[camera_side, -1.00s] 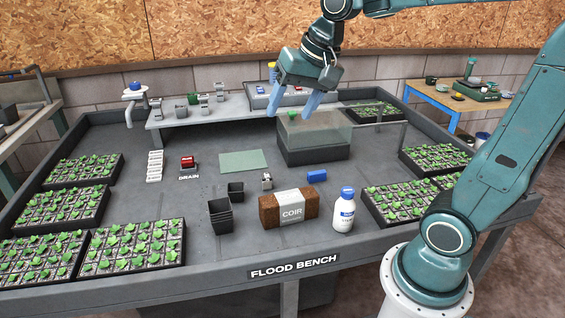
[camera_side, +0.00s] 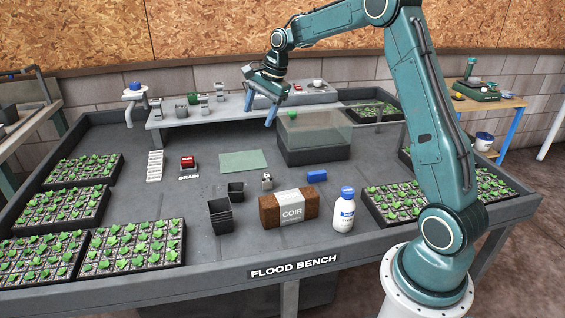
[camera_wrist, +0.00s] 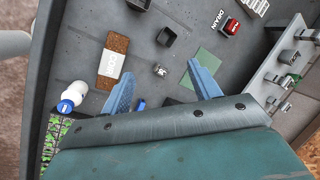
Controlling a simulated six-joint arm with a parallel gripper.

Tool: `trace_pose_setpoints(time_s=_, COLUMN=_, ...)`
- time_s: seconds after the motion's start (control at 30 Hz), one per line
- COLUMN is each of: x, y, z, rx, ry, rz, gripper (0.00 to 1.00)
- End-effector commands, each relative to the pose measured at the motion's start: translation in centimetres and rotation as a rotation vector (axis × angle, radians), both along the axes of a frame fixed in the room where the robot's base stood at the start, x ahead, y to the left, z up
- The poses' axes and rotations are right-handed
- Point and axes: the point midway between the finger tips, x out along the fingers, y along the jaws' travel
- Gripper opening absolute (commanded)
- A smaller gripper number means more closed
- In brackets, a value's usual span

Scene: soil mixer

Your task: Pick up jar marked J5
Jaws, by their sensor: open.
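No marking J5 can be read in either view, so I cannot tell which thing is that jar. Several small grey items, one of them (camera_side: 204,101), stand on the raised shelf (camera_side: 178,121) at the back of the bench. Their labels are too small to read. The shelf (camera_wrist: 268,72) is at the right there.
A clear-walled tank (camera_side: 314,137) stands just right of my gripper. A coir block (camera_side: 290,208), a white bottle (camera_side: 344,212), black pots (camera_side: 221,216) and a red drain switch (camera_side: 188,162) are on the bench. Seedling trays (camera_side: 135,245) line the sides.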

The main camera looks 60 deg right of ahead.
Motion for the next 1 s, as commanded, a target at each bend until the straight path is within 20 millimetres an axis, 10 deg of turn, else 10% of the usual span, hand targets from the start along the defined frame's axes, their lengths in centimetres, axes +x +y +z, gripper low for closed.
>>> trace_pose_setpoints(time_s=0.7, x=3.5, y=-13.0, z=-17.4, rx=0.307, ry=0.146, rz=-0.637, gripper=0.62)
trace_pose_setpoints(time_s=1.0, x=3.1, y=-14.9, z=-20.8, rx=0.365, ry=0.174, rz=-0.755, gripper=0.62)
